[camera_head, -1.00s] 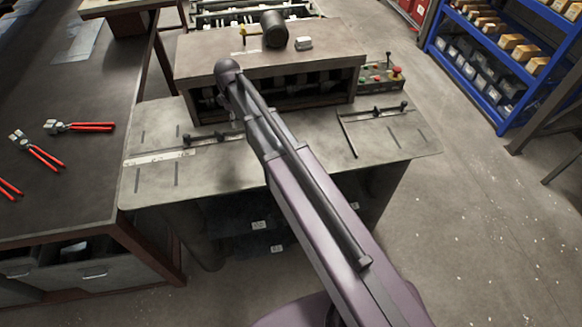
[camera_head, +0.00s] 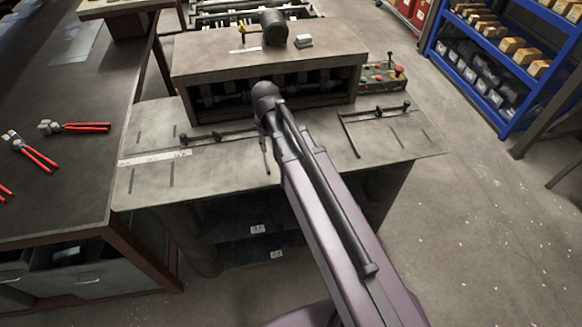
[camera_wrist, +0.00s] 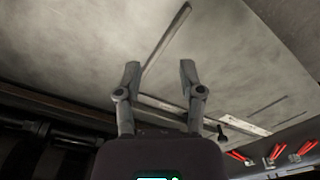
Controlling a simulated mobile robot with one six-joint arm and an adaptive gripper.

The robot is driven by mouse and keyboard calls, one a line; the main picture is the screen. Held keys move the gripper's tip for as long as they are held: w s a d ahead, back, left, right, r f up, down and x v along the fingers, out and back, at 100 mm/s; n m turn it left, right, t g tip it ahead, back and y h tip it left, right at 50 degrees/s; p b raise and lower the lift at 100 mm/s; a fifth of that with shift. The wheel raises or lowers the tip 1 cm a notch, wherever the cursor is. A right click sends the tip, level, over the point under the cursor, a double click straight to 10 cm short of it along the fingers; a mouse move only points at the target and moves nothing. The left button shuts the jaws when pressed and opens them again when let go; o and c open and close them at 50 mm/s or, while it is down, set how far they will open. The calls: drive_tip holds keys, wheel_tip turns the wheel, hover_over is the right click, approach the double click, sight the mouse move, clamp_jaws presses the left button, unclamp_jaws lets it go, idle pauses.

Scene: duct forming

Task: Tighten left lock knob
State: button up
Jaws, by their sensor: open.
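The left lock knob (camera_head: 184,138) is a small dark knob at the left end of the left guide bar (camera_head: 222,136) on the grey machine table (camera_head: 225,180). In the wrist view, a dark knob (camera_wrist: 221,133), apparently the same one, stands right of and below the fingertips, beside the guide. My gripper (camera_wrist: 158,72) is open and empty, with the guide's long thin arm (camera_wrist: 167,38) beyond the fingers. It touches no knob that I can see. In the head view my arm hides the gripper.
A right guide with a similar knob (camera_head: 406,105) lies on the table's right. The raised machine housing (camera_head: 215,66) stands behind the guides. A control box (camera_head: 384,76) with a red button sits at its right. Red-handled pliers (camera_head: 75,127) lie on the left bench.

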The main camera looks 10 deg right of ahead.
drive_tip(key=s+d+f+m+b, duration=0.1)
drive_tip(key=s, duration=0.1)
drive_tip(key=s+d+f+m+b, duration=0.1)
drive_tip(key=s+d+m, duration=0.1)
drive_tip(key=s, duration=0.1)
drive_tip(key=s+d+f+m+b, duration=0.1)
drive_tip(key=s+d, duration=0.1)
drive_tip(key=shift+s+f+m, duration=0.2)
drive_tip(key=shift+s+m, duration=0.15)
drive_tip(key=shift+m, duration=0.05)
idle(0.3)
